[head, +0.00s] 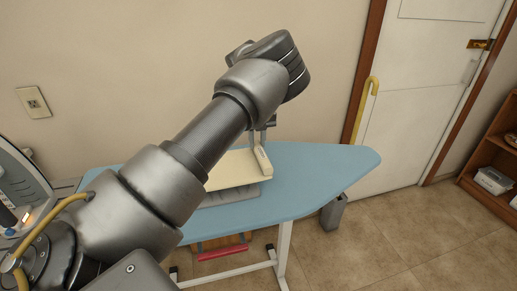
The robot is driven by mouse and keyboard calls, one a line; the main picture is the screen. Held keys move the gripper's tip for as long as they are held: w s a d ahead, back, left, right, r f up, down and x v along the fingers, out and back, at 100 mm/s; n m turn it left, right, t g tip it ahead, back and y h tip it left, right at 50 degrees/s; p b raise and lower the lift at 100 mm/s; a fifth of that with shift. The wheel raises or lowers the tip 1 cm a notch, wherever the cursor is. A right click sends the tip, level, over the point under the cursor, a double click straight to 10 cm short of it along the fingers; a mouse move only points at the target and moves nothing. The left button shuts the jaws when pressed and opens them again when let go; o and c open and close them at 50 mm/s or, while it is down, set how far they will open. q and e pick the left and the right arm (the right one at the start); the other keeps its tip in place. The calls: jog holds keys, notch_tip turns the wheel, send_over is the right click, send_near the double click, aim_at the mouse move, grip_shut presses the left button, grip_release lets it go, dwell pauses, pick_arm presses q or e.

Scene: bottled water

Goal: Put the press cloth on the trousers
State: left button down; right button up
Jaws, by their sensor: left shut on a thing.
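The press cloth (234,169) is a flat cream piece held just above the blue ironing board (325,167). The trousers (232,194) look like a grey folded strip on the board, showing below the cloth's near edge. The cloth and my left arm hide the rest of them. My left gripper (263,158) is shut on the cloth's right edge. I cannot tell whether the cloth touches the trousers. My right gripper is not in view.
An appliance with a lit control (20,188) stands at the left edge. A yellow-handled stick (367,103) leans by the white door. A grey bin (333,213) stands under the board's right end, and a shelf (494,155) is far right. The right end of the board is bare.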

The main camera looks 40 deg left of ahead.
pick_arm(q)
jog(key=f, duration=0.3)
jog(key=shift+w+f, duration=0.25)
jog(key=shift+f, duration=0.1)
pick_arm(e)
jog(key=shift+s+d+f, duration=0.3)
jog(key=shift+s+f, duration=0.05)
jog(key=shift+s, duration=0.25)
pick_arm(q)
jog(key=c, duration=1.2)
grip_release()
jog(key=shift+f, duration=0.1)
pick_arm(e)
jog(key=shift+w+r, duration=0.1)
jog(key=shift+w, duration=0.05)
